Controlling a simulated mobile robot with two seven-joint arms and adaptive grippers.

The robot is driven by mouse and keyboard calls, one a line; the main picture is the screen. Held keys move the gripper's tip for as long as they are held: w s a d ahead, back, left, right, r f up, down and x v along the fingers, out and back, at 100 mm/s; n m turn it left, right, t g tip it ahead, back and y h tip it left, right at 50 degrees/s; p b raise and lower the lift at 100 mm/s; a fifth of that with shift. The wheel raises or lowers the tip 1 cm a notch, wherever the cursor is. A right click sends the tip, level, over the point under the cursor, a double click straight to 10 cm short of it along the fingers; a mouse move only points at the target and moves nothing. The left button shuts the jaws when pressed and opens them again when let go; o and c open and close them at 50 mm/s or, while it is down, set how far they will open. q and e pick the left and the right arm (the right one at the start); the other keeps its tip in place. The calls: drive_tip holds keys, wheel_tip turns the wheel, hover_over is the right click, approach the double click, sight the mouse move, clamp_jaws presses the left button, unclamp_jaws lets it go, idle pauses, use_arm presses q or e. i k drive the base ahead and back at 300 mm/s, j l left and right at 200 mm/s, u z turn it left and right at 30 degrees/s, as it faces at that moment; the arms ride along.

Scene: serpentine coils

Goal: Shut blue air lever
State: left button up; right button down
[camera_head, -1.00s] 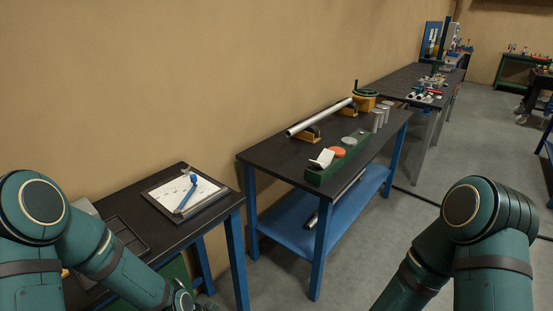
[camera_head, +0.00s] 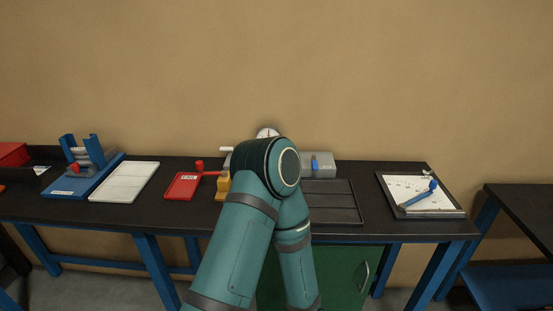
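A small blue lever (camera_head: 315,164) stands upright on the front of a grey box (camera_head: 327,158) at the back of the bench. I take it for the air lever, but it is too small to tell its position clearly. A round white gauge (camera_head: 267,132) shows behind my arm. One green arm of mine rises from the bottom and covers the middle of the bench, including part of the grey equipment left of the lever. No gripper shows in this view.
On the dark bench (camera_head: 140,208) are a red tray (camera_head: 182,186), a white tray (camera_head: 124,182), a blue fixture (camera_head: 80,187), a black tray (camera_head: 332,216) and a board with a blue-handled tool (camera_head: 417,197). A green cabinet (camera_head: 340,270) stands below.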

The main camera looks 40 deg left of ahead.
sight(313, 161)
drive_tip(key=u, duration=0.95)
drive_tip(key=j+z, duration=0.15)
